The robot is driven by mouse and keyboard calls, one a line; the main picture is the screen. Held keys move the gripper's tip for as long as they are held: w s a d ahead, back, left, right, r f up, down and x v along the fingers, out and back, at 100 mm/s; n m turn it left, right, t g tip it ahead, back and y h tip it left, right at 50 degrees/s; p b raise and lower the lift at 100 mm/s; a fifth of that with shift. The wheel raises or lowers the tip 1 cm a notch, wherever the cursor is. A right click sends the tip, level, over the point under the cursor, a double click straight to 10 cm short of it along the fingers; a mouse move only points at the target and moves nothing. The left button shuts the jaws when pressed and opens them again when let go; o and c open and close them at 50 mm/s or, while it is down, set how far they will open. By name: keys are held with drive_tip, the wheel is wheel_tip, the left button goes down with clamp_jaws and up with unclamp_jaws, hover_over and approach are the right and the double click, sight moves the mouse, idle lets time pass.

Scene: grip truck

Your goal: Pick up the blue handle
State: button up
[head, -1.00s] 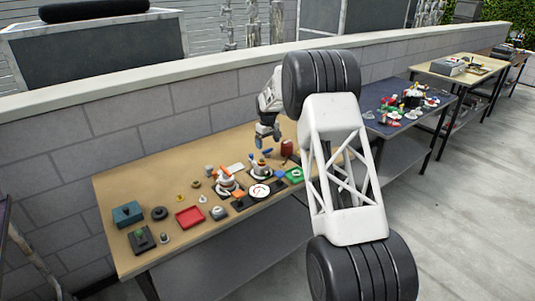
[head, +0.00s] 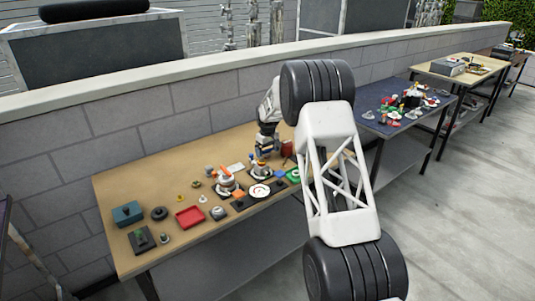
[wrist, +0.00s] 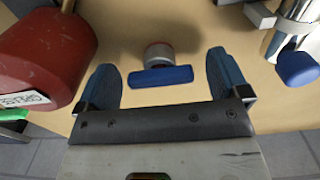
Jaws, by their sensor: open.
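A blue bar-shaped handle (wrist: 160,76) sits at the top middle of the wrist view, on a short round grey-and-red stem. My gripper (wrist: 163,82) is open, with one blue finger on each side of the handle. Gaps show between both fingers and the handle, so nothing is held. In the head view my gripper (head: 267,147) is low over the far side of the wooden table; the handle cannot be made out there.
A red container (wrist: 45,55) stands close on the left in the wrist view. A silver part with a blue rounded end (wrist: 298,68) is at the right. A red tray (head: 190,217) and several small parts cover the tan table (head: 125,185). A stone wall runs behind it.

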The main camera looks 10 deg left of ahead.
sight(267, 150)
drive_tip(key=shift+c, duration=0.2)
idle(0.4)
drive_tip(key=c, duration=1)
drive_tip(key=shift+r, duration=5)
drive_tip(key=shift+s, duration=0.1)
drive_tip(key=shift+m, duration=0.4)
drive_tip(key=shift+s+a+r, duration=0.1)
drive_tip(key=shift+s+r, duration=0.6)
drive_tip(key=shift+s, duration=1.5)
drive_tip(key=shift+s+a+r, duration=0.15)
drive_tip(key=shift+s+r, duration=0.6)
drive_tip(key=shift+s, duration=1.5)
drive_tip(key=shift+s+a+r, duration=0.1)
drive_tip(key=shift+s+r, duration=0.6)
drive_tip(key=shift+s, duration=1.5)
